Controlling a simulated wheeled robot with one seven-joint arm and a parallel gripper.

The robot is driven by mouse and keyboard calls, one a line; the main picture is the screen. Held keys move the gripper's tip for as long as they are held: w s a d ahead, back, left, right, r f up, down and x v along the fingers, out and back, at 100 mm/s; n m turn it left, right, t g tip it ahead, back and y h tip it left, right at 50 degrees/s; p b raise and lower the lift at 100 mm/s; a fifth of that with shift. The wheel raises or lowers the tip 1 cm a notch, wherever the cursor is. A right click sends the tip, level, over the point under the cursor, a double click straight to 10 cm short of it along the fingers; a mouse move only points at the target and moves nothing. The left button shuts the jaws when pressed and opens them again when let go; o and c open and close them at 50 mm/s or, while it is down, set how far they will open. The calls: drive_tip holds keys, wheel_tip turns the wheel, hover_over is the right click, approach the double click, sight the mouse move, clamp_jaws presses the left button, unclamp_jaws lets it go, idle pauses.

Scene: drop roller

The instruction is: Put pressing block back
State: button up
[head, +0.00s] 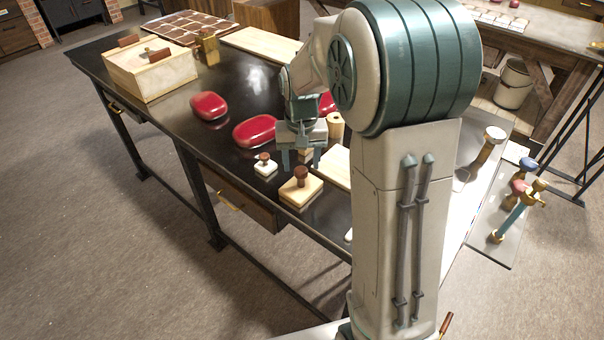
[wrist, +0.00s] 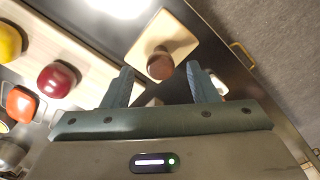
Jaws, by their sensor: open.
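A square pale wooden block with a brown knob (head: 300,190), likely the pressing block, lies on the dark table near its front edge. In the wrist view the wooden block (wrist: 180,38) lies ahead of the fingers, its round brown knob lined up with the gap between them. My gripper (head: 301,160) is open and empty, with its fingers pointing down behind the block in the head view. In the wrist view my gripper (wrist: 161,86) shows both fingers apart, not touching the knob. A smaller white block with a brown knob (head: 264,164) stands to the left.
Two red oval pieces (head: 209,106) (head: 255,131) lie behind. A lidded wooden box (head: 150,72) stands at the far left. A pale board (head: 336,167) lies right of the gripper. Yellow, dark red and orange round-topped things (wrist: 58,80) show at the wrist view's left.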

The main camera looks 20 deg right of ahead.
sight(301, 172)
wheel_tip(301, 172, up, 6)
drive_tip(key=shift+s, duration=0.1)
drive_tip(key=s+n+t, duration=0.2)
drive_tip(key=s+t, duration=0.1)
drive_tip(key=s, duration=1.7)
drive_tip(key=shift+s+r, duration=0.35)
drive_tip(key=shift+r, duration=0.1)
drive_tip(key=shift+d, duration=0.15)
drive_tip(key=shift+c, duration=0.2)
